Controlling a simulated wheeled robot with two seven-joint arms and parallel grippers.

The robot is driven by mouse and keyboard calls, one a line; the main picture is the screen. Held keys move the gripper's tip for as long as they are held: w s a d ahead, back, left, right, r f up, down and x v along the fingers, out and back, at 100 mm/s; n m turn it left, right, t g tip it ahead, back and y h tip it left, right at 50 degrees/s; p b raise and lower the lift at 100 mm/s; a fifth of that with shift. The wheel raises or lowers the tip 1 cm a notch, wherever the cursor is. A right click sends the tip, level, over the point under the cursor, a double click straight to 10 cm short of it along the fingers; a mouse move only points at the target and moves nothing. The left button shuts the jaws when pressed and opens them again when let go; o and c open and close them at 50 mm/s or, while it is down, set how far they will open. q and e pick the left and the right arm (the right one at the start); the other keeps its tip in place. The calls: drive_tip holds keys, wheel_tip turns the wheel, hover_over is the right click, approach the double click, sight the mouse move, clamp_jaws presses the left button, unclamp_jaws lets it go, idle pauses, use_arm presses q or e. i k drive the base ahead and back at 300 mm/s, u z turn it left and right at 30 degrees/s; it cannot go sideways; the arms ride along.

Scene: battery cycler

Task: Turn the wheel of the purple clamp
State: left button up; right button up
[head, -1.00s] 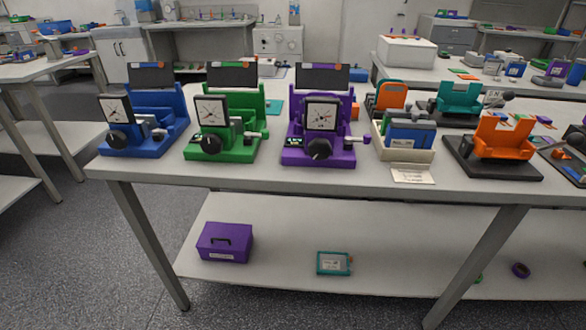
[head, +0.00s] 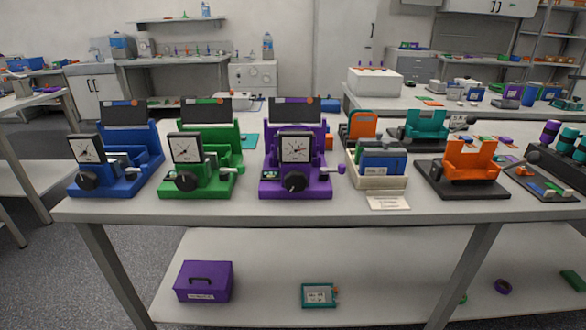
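The purple clamp (head: 320,188) stands on the table between the green clamp and a cream tray. It has a square dial gauge (head: 295,149) on its front and a dark flat panel at its back. A black round knob (head: 294,182) sits low on its front. A small purple handle (head: 341,169) sticks out at its right side; I cannot tell whether this or the knob is the wheel. Neither of my grippers shows in the head view.
A green clamp (head: 225,188) and a blue clamp (head: 130,186) stand to the left. A cream tray (head: 378,181) with blue and orange packs, and an orange holder (head: 472,158) stand to the right. The white table's (head: 250,208) front strip is clear. A purple box (head: 203,281) is on the lower shelf.

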sight(295, 181)
drive_tip(key=u, duration=0.5)
drive_tip(key=k, duration=1.25)
drive_tip(key=u, duration=1.1)
drive_tip(key=i, duration=1.45)
drive_tip(key=z, duration=0.95)
